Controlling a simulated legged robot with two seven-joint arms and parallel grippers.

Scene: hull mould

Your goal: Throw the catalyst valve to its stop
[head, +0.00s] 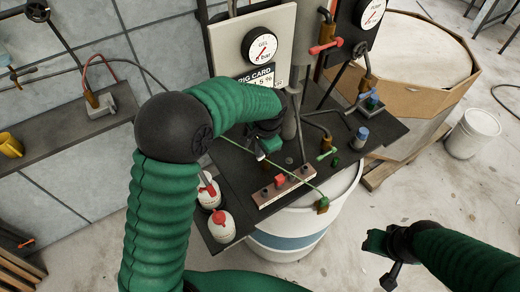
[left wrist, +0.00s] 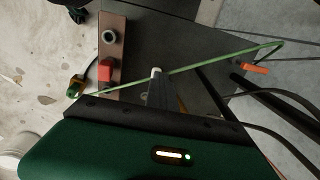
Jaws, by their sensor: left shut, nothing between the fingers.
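No readable label tells which fitting is the catalyst valve. A red lever handle (head: 325,47) sits by the gauge panels, and a small green handle (head: 327,154) stands on the dark bench. A red block (head: 280,180) is on a brown strip on the bench; it also shows in the left wrist view (left wrist: 105,70). My left gripper (head: 268,147) is shut and empty, low over the bench behind the strip; its fingers (left wrist: 157,78) point at the bench in the left wrist view. My right gripper (head: 384,252) hangs over the floor, apart from everything; its fingers are unclear.
A thin green hose crosses the bench to a brass fitting (head: 322,205). Two white bottles with red tops (head: 221,225) stand at the left edge. A gauge panel (head: 263,47) rises behind. A white drum (head: 290,240) is under the bench.

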